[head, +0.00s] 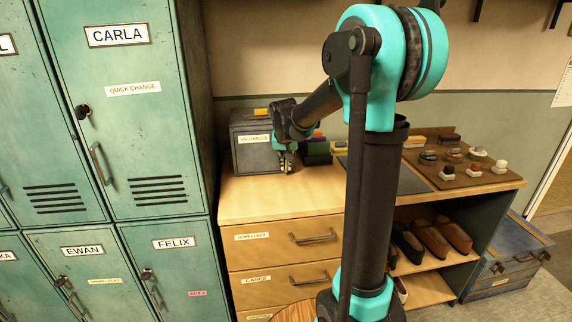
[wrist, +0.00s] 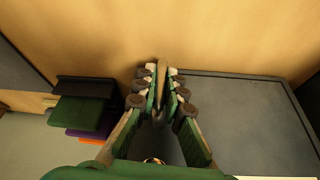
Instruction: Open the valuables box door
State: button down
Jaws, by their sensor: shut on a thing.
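The valuables box (head: 252,158) is a grey metal box with a "VALUABLES" label, standing at the back left of the wooden counter. Its front looks closed in the head view; my arm hides its right side. My gripper (head: 287,160) is at the right part of the box front. In the wrist view my gripper (wrist: 161,85) is shut on a thin brownish bar, which looks like the door handle (wrist: 162,72). The grey box face (wrist: 245,115) fills the right of that view. Whether the door is slightly ajar cannot be told.
Dark, green, purple and orange stacked items (wrist: 85,110) lie close beside the gripper. Green lockers (head: 130,130) stand at the left of the counter (head: 250,203). A board with shoe-care items (head: 455,165) lies at the right. My arm hides the counter's middle.

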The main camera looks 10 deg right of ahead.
jog(key=shift+s+a+m, duration=0.2)
jog(key=shift+s+m, duration=0.1)
jog(key=shift+s, duration=0.3)
jog(key=s+a+m, duration=0.1)
jog(key=s+m, duration=0.1)
jog(key=s+a+m+h, duration=0.1)
jog(key=s+a+m, duration=0.1)
jog(key=s, duration=0.1)
jog(key=s+a+m+g+h, duration=0.1)
jog(key=s+a, duration=0.1)
jog(key=s, duration=0.1)
jog(key=shift+s+m, duration=0.2)
jog(key=shift+m, duration=0.2)
jog(key=s+a+m, duration=0.1)
jog(key=s+a+m+g+h, duration=0.1)
jog(key=a, duration=0.1)
jog(key=shift+s+a+m, duration=0.25)
jog(key=shift+s+m, duration=0.05)
jog(key=shift+s, duration=0.1)
jog(key=a, duration=0.1)
jog(key=s+a, duration=0.2)
jog(key=a, duration=0.1)
jog(key=shift+a, duration=0.1)
jog(key=shift+s+a, duration=0.25)
jog(key=shift+a, duration=0.35)
jog(key=shift+s+a, duration=0.2)
jog(key=shift+a, duration=0.4)
jog(key=c, duration=1.6)
grip_release()
